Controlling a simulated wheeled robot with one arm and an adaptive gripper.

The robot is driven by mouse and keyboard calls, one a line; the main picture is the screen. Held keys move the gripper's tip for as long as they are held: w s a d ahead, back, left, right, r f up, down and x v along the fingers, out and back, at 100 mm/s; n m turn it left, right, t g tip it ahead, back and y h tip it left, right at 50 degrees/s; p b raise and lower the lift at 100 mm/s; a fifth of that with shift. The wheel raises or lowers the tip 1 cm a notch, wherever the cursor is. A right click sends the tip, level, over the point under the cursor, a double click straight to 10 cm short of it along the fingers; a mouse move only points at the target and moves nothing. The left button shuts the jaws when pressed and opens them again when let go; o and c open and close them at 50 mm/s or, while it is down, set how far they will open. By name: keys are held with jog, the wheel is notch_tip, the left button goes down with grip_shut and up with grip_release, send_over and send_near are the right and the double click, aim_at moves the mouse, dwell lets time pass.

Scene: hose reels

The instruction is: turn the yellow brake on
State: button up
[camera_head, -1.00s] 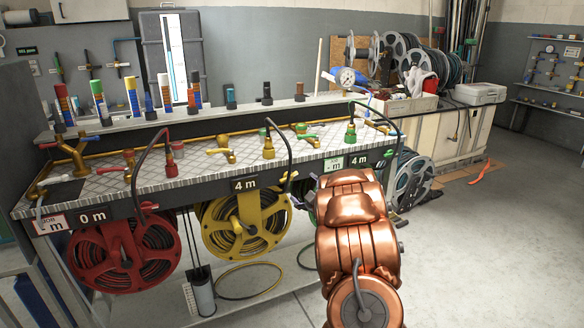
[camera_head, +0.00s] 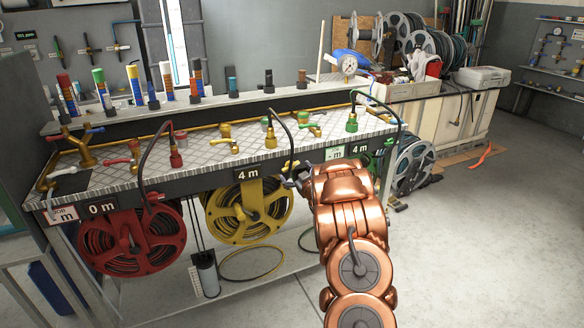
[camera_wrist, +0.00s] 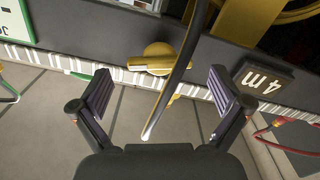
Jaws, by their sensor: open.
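The yellow brake appears to be the round yellow knob with a pale-tipped handle (camera_wrist: 155,60) on the bench's dark front panel in the wrist view. Its handle points left there, and a black hose crosses in front of it. The yellow hose reel (camera_head: 248,210) hangs below the bench, under a "4 m" display (camera_head: 248,173). My gripper (camera_head: 292,180) is at the bench's front edge, right of that display. In the wrist view its fingers (camera_wrist: 160,100) are wide apart and empty, with the knob beyond the gap.
A red reel (camera_head: 132,240) hangs left of the yellow one. Black hoses arch over the metal bench top (camera_head: 200,165), which carries several valves.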

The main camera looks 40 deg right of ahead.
aim_at(292, 168)
jog(key=shift+x, duration=1.6)
jog(key=shift+r, duration=0.1)
jog(key=shift+c, duration=0.4)
